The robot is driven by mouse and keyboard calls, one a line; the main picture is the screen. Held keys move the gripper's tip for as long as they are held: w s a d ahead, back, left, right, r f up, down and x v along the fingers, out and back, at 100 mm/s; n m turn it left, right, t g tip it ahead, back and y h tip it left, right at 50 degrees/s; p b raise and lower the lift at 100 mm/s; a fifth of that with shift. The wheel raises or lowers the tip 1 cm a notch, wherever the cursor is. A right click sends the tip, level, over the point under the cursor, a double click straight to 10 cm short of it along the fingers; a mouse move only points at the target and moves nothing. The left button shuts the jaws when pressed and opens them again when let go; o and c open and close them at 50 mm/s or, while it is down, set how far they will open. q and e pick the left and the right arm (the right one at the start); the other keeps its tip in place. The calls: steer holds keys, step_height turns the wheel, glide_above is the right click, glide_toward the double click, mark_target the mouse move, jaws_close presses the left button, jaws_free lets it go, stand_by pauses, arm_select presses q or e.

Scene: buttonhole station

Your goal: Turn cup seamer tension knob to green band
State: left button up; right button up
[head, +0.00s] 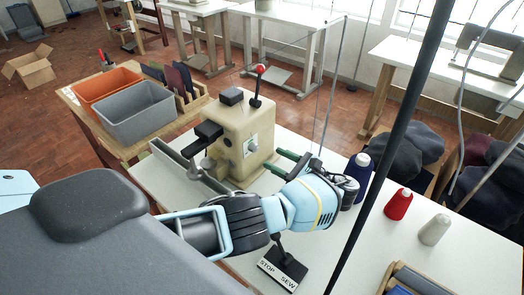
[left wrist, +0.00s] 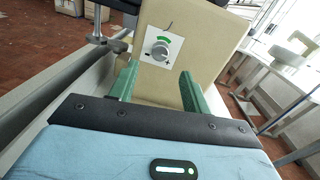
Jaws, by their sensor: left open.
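The cup seamer (head: 232,133) is a beige block-shaped machine on the white table. Its tension knob (left wrist: 160,53) is a small grey dial on a white plate (head: 250,146), which faces my left gripper. A green band (left wrist: 163,38) arcs just above the knob; the knob's pointer is too small to read. My left gripper (head: 274,161) has green fingers, which are open and empty. In the left wrist view the fingers (left wrist: 158,73) point at the plate, one on each side and below the knob, apart from it.
A STOP/SEW lever stand (head: 282,268) is close below my left wrist. Blue (head: 357,178), red (head: 398,204) and white (head: 434,230) thread cones stand to the right. Orange (head: 103,85) and grey (head: 138,112) bins sit at back left. A dark pole (head: 400,138) crosses the view.

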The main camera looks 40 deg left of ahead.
mark_target(256, 149)
arm_select(q)
steer(key=a, duration=0.5)
steer(key=shift+r+p, duration=0.1)
steer(key=shift+p, duration=0.25)
steer(key=shift+w+a, duration=0.1)
steer(key=shift+a, duration=0.6)
steer(key=c, duration=1)
